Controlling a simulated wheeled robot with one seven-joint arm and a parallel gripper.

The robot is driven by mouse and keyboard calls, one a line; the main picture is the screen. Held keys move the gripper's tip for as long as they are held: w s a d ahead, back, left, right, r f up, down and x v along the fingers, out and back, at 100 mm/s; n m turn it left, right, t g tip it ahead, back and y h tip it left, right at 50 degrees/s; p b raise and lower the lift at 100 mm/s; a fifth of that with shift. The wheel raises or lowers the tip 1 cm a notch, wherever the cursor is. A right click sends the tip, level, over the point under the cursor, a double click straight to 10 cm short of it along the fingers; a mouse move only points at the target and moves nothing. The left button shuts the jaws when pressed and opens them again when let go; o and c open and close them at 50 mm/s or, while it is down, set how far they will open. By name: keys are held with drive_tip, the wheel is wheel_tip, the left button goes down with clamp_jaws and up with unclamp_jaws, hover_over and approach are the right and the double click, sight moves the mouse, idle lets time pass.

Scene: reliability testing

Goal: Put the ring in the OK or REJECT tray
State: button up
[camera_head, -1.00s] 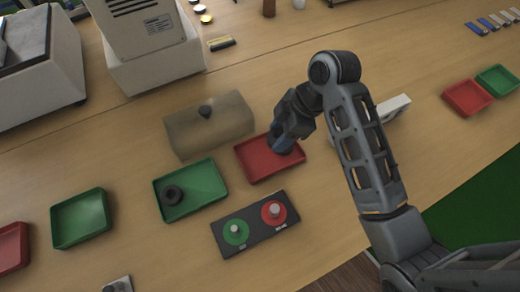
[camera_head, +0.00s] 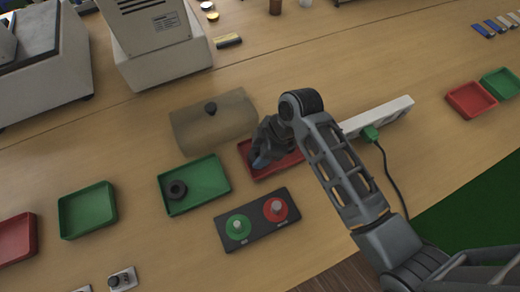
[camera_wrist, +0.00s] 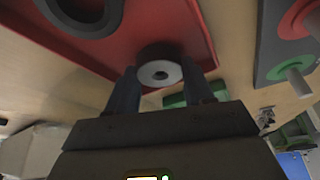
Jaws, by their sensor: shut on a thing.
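My gripper (camera_head: 261,162) is over the left part of a red tray (camera_head: 290,170). In the wrist view, my gripper (camera_wrist: 160,88) is shut on a dark ring with a grey face (camera_wrist: 160,70), held between the blue fingertips. The red tray (camera_wrist: 195,30) is close behind it; I cannot tell whether the ring touches it. Another black ring (camera_wrist: 108,22) lies in the red tray. In the head view my gripper hides the held ring. A green tray (camera_head: 208,180) left of the red tray has a black ring (camera_head: 176,189) in it.
A dark panel (camera_head: 257,232) with green and red buttons lies in front of the trays. A brown block with a black knob (camera_head: 213,122) stands behind them. A white power strip (camera_head: 385,115) with a green plug is right. Another green tray (camera_head: 88,211) stands at the left.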

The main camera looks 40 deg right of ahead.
drive_tip(key=shift+f, duration=0.15)
drive_tip(key=o, duration=1)
drive_tip(key=v, duration=1.2)
